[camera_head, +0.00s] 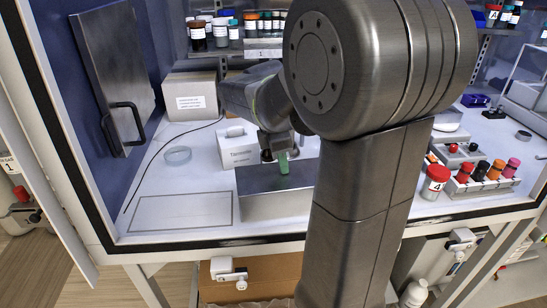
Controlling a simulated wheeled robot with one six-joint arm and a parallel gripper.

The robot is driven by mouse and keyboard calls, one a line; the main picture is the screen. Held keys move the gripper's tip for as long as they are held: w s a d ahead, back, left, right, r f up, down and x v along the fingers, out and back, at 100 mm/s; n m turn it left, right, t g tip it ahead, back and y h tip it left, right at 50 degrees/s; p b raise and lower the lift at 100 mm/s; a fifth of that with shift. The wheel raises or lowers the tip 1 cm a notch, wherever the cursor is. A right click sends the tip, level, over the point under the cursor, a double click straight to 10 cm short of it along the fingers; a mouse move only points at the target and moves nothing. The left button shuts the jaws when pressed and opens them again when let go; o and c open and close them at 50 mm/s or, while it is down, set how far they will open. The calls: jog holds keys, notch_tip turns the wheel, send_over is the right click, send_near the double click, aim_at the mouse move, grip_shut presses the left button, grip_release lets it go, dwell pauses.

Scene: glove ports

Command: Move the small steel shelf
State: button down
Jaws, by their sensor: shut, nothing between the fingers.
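The small steel shelf (258,180) stands on the white bench near its front edge, left of my arm's thick link. Its right end is hidden behind that link. My gripper (276,158) points down over the rear part of the shelf's top and is shut and empty. A green piece shows at its tip. I cannot tell whether the tip touches the shelf. A thin dark rectangular outline (180,230) is drawn on the bench to the left of the shelf, and its inside is bare.
A white box (234,150) stands just behind the shelf. A clear dish (178,155) and a thin cable lie to the left. A cardboard box (190,103) stands behind. A red-capped jar (435,181) and a rack of capped bottles (480,184) stand right of my arm.

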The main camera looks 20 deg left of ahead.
jog(key=shift+s+f, duration=0.15)
jog(key=shift+f, duration=0.2)
